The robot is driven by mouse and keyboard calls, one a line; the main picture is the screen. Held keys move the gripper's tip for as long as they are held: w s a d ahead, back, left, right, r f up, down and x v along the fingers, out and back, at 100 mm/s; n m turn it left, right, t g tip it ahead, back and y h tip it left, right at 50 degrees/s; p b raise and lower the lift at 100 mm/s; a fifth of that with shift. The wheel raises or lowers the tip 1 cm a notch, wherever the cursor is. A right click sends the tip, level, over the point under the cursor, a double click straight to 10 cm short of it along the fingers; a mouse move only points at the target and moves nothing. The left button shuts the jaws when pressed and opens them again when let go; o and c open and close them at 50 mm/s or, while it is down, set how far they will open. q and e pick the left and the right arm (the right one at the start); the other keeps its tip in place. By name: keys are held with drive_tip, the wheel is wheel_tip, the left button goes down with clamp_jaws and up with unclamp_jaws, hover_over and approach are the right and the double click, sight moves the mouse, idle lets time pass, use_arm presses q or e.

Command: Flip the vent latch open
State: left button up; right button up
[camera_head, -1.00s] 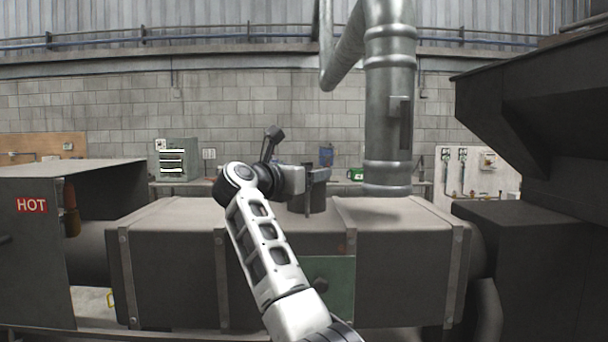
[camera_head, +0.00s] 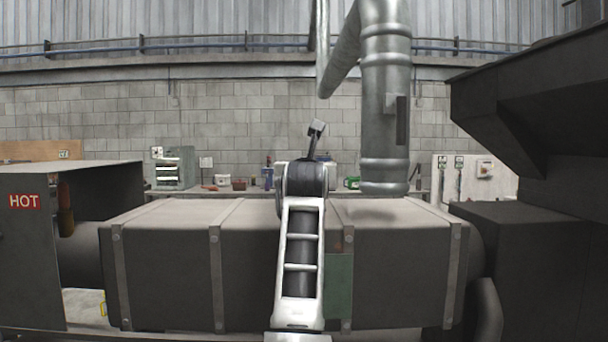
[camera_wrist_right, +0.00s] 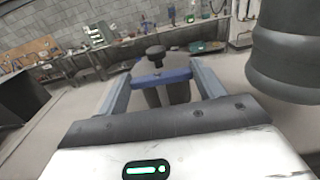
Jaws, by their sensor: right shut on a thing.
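The vent latch is a blue bar (camera_wrist_right: 163,78) with a black knob (camera_wrist_right: 155,53), lying across the top of a dark, short vent pipe (camera_wrist_right: 168,96) in the right wrist view. My right gripper (camera_wrist_right: 162,75) has one finger at each end of the bar and is shut on it. In the head view my right arm rises from the bottom middle, and its wrist hides the latch, the vent pipe and the gripper. My left gripper is not in view.
A long dark metal housing (camera_head: 165,270) with strap bands spans the middle. A large silver duct (camera_head: 386,110) comes down just right of my arm. A dark hopper (camera_head: 530,100) overhangs at right. A box marked HOT (camera_head: 24,201) stands at left. A workbench lines the back wall.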

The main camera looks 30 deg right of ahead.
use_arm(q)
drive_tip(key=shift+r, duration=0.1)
use_arm(e)
drive_tip(key=shift+f+n+t+y, duration=0.1)
drive_tip(key=shift+n+t+y, duration=0.2)
drive_tip(key=shift+y, duration=0.1)
drive_tip(key=o, duration=1)
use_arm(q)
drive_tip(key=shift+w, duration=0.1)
use_arm(e)
drive_tip(key=shift+s, duration=0.1)
drive_tip(key=shift+s+a, duration=0.2)
drive_tip(key=shift+s, duration=0.05)
use_arm(q)
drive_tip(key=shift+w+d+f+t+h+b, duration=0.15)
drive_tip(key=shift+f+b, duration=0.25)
drive_tip(key=shift+b, duration=0.75)
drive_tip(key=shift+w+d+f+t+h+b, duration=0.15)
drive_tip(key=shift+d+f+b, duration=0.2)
drive_tip(key=shift+b, duration=0.8)
use_arm(e)
drive_tip(key=shift+v, duration=7.6)
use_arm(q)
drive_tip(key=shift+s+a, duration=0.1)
use_arm(e)
drive_tip(key=shift+w, duration=0.1)
